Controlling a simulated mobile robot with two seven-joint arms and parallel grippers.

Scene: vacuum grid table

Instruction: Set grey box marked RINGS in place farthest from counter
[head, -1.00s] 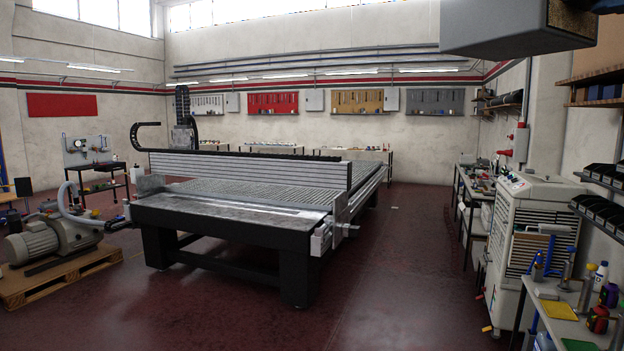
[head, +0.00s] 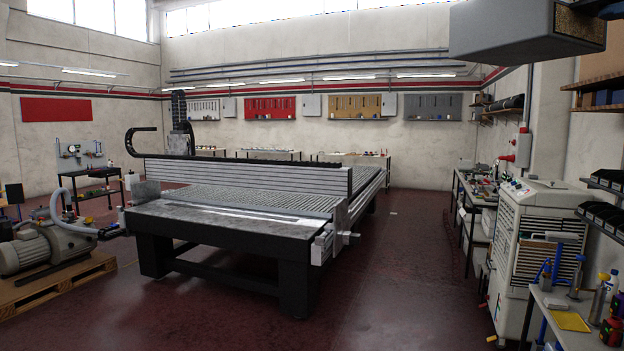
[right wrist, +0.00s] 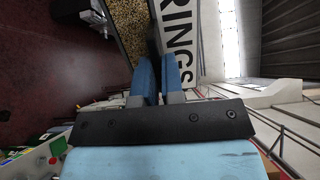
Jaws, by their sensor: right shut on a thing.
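The grey box marked RINGS (head: 512,28) hangs high at the upper right of the head view, close to the camera. Its speckled brown side faces right. In the right wrist view the box (right wrist: 184,40) shows its white face with dark RINGS lettering, beside the speckled brown part. My right gripper (right wrist: 158,62) is shut on it, its blue fingers close together at one wall of the box. How far the fingers reach in is hidden. A dark part of my right arm shows at the top right corner of the head view. My left gripper is out of view.
A long vacuum grid table (head: 220,222) fills the middle. A pump (head: 38,248) on a pallet stands left. A white cabinet (head: 535,235) and a bench with bottles (head: 552,300) stand right, below wall shelves with black bins (head: 608,181).

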